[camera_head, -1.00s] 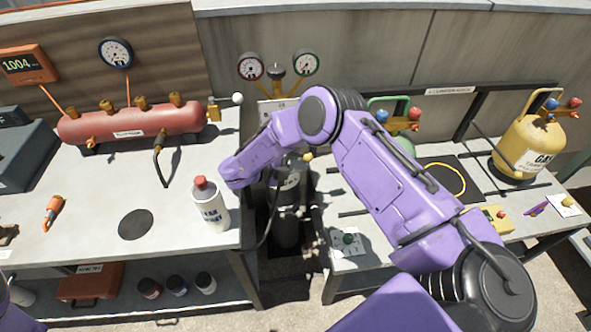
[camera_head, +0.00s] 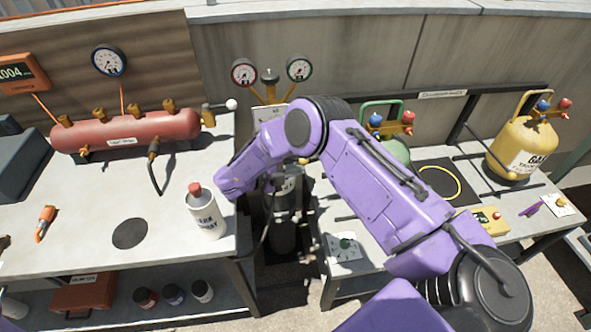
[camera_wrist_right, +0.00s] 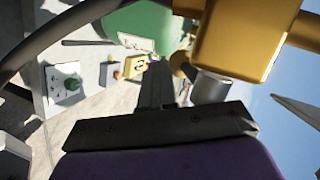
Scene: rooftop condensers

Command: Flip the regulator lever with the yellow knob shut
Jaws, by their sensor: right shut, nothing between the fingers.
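The cylinder (camera_head: 284,228) stands in the gap between the two tables, partly behind my right arm. A small yellow knob (camera_head: 303,160) shows just below my arm's bend. The lever under it is mostly hidden, so its position cannot be told. My right gripper (camera_wrist_right: 158,75) is shut and empty. In the right wrist view a large brass block (camera_wrist_right: 240,40) is close, above and right of the fingertips. A silver cylindrical part (camera_wrist_right: 210,86) and a rounded yellow piece (camera_wrist_right: 179,64) are right beside the fingers; contact cannot be told. My left gripper is not in view.
A white bottle with red cap (camera_head: 206,212) stands near the left table's edge, close to my right wrist. Two gauges (camera_head: 244,72) stand behind the arm. A red tank (camera_head: 130,132) is left; a yellow gas cylinder (camera_head: 520,150) is right. A dark hose (camera_wrist_right: 50,35) crosses the wrist view.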

